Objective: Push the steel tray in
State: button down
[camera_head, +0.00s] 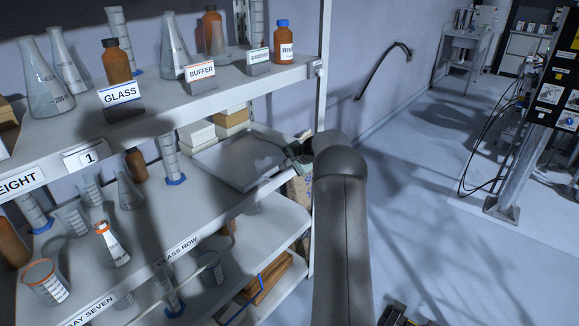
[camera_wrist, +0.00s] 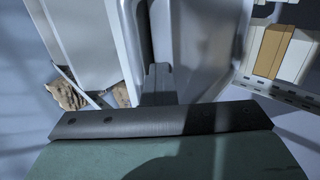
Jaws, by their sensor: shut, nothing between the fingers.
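The steel tray (camera_head: 238,160) lies on the middle shelf at its right end, shallow and grey with a raised rim. My gripper (camera_head: 300,150) is at the tray's right-hand edge, partly hidden behind my own arm. In the wrist view, the shut, empty fingers (camera_wrist: 157,82) are close to the rim of the tray (camera_wrist: 205,50). I cannot tell whether they touch it.
White and tan boxes (camera_head: 215,125) stand behind the tray. Glass cylinders and a brown bottle (camera_head: 136,164) stand left of it. The shelf above carries flasks and labelled bottles. A shelf post (camera_head: 322,95) rises near my arm. The floor to the right is open.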

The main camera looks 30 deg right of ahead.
jog(key=shift+w+a+r, duration=0.2)
jog(key=b+v, duration=0.1)
jog(key=v, duration=0.9)
jog(key=s+a+r+n+g, duration=0.1)
jog(key=s+a+n+g, duration=0.1)
jog(key=s+a, duration=0.5)
jog(key=s+a+r+n+g, duration=0.1)
jog(key=s+a+n+g, duration=0.15)
jog(key=a, duration=0.85)
jog(key=s+a+r+n+g, duration=0.1)
jog(key=s+a+r+n, duration=0.15)
jog(key=s+a, duration=0.5)
jog(key=s+a+f+n+g+h, duration=0.1)
jog(key=s+a+n, duration=0.1)
jog(key=s, duration=0.5)
jog(key=s+a+f+n+g, duration=0.1)
jog(key=s+a+f+n, duration=0.1)
jog(key=s+a, duration=0.3)
jog(key=s+a+f+n+g+h, duration=0.1)
jog(key=s+a+f+n, duration=0.1)
jog(key=s, duration=0.9)
jog(key=shift+s+a+f+n+h, duration=0.15)
jog(key=shift+a+f+n+h, duration=0.15)
jog(key=shift+a+n, duration=0.4)
